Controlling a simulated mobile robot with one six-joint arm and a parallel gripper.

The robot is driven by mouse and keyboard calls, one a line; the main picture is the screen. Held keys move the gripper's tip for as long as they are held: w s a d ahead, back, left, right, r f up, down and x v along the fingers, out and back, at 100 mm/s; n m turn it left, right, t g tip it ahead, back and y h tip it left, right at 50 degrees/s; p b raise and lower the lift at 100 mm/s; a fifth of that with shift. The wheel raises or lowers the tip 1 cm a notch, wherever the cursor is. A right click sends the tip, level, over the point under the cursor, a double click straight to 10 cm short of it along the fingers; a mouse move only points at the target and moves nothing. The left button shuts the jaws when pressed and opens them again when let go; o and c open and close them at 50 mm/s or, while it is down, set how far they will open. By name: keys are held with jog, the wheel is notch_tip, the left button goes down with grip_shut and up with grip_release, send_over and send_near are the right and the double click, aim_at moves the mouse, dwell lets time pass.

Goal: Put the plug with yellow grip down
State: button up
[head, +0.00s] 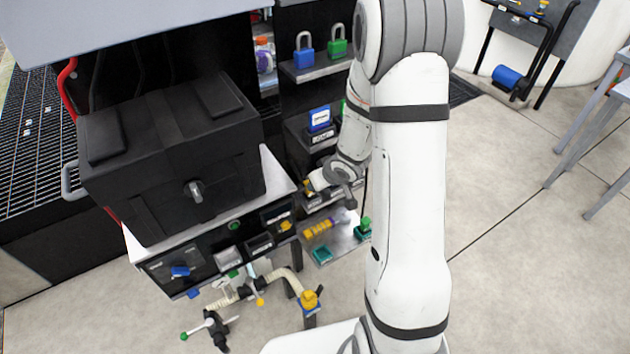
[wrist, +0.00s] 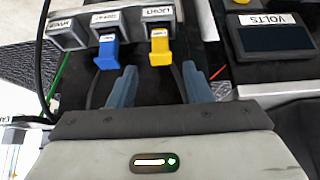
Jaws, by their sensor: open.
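The plug with yellow grip (wrist: 160,50) is in the wrist view, seated at a grey socket block with a white label. My gripper (wrist: 159,70) is open, with its two blue-grey fingers pointing toward the sockets. The yellow grip lies just beyond the fingertips, roughly between them, and nothing is held. In the head view my gripper (head: 328,184) is low in front of the dark shelf unit, partly hidden by my arm. I cannot make out the plug clearly there.
A plug with blue grip (wrist: 107,52) sits in the neighbouring socket, close to the left finger. The leftmost socket block (wrist: 68,34) has no plug. A VOLTS display (wrist: 275,38) stands right. A tray (head: 340,243) with a yellow cylinder (head: 318,228) lies below my gripper.

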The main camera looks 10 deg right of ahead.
jog(key=v, duration=0.3)
jog(key=shift+p, duration=0.35)
dwell(0.6)
